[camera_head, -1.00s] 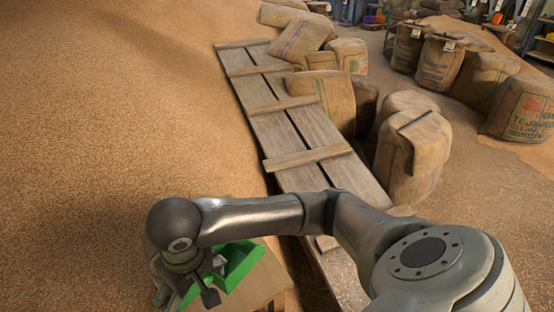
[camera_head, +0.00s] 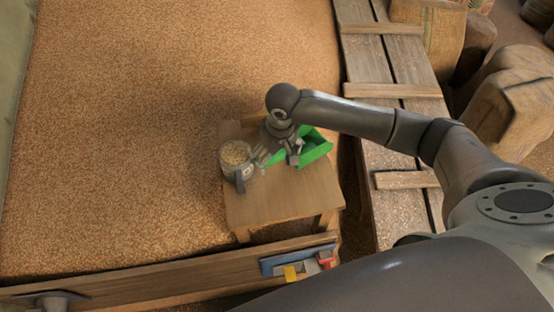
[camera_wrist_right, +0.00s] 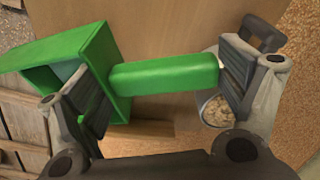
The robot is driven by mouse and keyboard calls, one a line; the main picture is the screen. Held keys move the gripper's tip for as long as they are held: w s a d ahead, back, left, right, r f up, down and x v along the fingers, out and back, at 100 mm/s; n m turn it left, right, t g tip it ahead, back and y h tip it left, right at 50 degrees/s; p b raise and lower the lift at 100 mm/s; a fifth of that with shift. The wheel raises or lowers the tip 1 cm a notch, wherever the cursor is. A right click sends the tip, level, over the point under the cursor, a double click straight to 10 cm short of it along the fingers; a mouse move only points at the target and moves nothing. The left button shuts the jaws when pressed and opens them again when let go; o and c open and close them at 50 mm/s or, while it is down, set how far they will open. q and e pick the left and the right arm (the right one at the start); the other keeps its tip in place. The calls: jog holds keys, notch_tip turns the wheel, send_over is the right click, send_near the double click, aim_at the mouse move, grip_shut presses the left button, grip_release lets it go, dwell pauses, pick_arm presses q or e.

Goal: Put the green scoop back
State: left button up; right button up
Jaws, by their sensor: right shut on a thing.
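The green scoop (camera_head: 317,148) shows at the back right of a small wooden table (camera_head: 275,205) in the head view. In the right wrist view its open body (camera_wrist_right: 62,62) is at the left, and its handle (camera_wrist_right: 165,77) runs across between my fingers. My right gripper (camera_head: 283,150) is shut on the scoop, with one finger by its body and the other at the handle's end. I cannot tell whether the scoop touches the table. My left gripper is not in view.
A container of grain (camera_head: 235,157) stands on the table, left of my right gripper. A blue, yellow and red item (camera_head: 298,263) is at the wooden board (camera_head: 180,277) in front. Grain spreads left; a plank walkway (camera_head: 395,130) and sacks (camera_head: 510,105) are at right.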

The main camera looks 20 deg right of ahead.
aim_at(277, 162)
jog(key=shift+w+d+f+p, duration=0.1)
jog(key=shift+f+p, duration=0.1)
jog(key=shift+f, duration=0.75)
jog(key=shift+w+d+f+p, duration=0.1)
jog(key=shift+f+p, duration=0.1)
jog(key=shift+f, duration=0.7)
jog(key=shift+s+f, duration=0.1)
jog(key=o, duration=1)
jog(key=shift+c, duration=0.2)
notch_tip(277, 162, up, 12)
jog(key=s+b, duration=0.1)
jog(key=shift+s, duration=0.25)
